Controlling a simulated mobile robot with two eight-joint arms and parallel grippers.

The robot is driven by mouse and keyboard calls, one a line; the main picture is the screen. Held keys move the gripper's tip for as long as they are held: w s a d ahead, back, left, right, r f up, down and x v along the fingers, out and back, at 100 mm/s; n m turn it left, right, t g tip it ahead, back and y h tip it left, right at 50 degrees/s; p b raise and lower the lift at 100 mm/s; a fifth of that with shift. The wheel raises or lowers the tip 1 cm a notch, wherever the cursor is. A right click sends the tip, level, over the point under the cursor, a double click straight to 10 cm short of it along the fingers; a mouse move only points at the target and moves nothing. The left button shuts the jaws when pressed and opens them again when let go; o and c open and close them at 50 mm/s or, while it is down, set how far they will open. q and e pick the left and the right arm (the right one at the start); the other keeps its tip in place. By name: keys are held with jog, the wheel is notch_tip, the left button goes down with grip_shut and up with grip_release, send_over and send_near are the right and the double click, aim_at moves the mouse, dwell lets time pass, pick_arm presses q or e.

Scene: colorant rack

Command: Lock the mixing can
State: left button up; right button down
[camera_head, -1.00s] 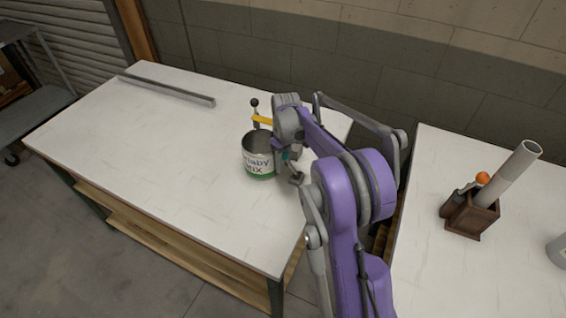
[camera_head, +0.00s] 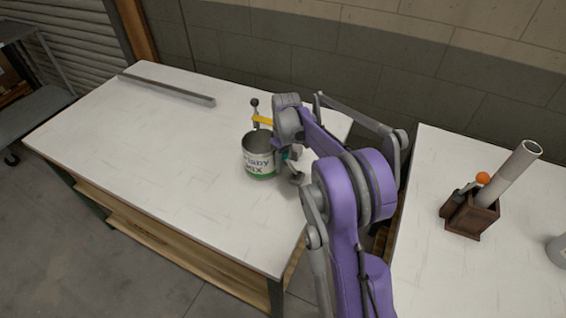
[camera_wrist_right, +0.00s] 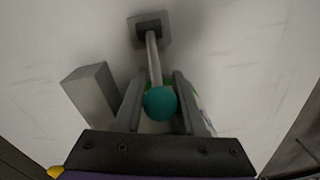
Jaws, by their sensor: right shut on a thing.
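The mixing can (camera_head: 259,158), grey inside with a white and green label, stands upright on the white table. A lever with a black ball (camera_head: 254,102) and a yellow bar (camera_head: 262,120) rise behind it. My right gripper (camera_wrist_right: 158,92) is shut on a rod with a teal ball (camera_wrist_right: 160,104), beside the can's right side. The rod runs to a grey square block (camera_wrist_right: 149,29). A sliver of the can's label (camera_wrist_right: 203,112) shows behind a finger. In the head view my right arm hides most of the gripper. My left gripper is not in view.
A grey bar (camera_head: 167,88) lies at the table's back left. On the right table (camera_head: 430,270) stand a brown box (camera_head: 470,215) of tools, including a white tube (camera_head: 512,174), and a partly cut-off grey container (camera_head: 558,250). The first table's left and front are clear.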

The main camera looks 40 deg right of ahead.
aim_at(291, 165)
jog(key=shift+s+d+r, duration=0.1)
jog(key=shift+r, duration=0.05)
jog(key=t+y, duration=0.1)
jog(key=s+r+t, duration=0.1)
jog(key=t, duration=0.1)
jog(key=shift+s+d+y+b, duration=0.2)
jog(key=shift+d+y+b, duration=0.15)
jog(key=shift+y+b, duration=0.05)
jog(key=t, duration=0.1)
jog(key=s+t+y+b, duration=0.1)
jog(key=shift+d+r+t, duration=0.3)
jog(key=shift+r+t, duration=0.05)
jog(key=shift+t, duration=0.05)
jog(key=s+t+y+b, duration=0.1)
jog(key=d+t+b, duration=0.1)
jog(key=t, duration=0.1)
jog(key=shift+s+r+y, duration=0.1)
jog(key=shift+s+y, duration=0.25)
jog(key=shift+y, duration=0.05)
jog(key=shift+s+d+t+y+b, duration=0.15)
jog(key=shift+s+t+y+b, duration=0.25)
jog(key=shift+t+b, duration=0.35)
jog(key=shift+s+d+t+y+b, duration=0.1)
jog(key=shift+s+t+y+b, duration=0.3)
jog(key=shift+t+b, duration=0.3)
jog(key=shift+r, duration=0.1)
jog(key=c, duration=0.5)
grip_release()
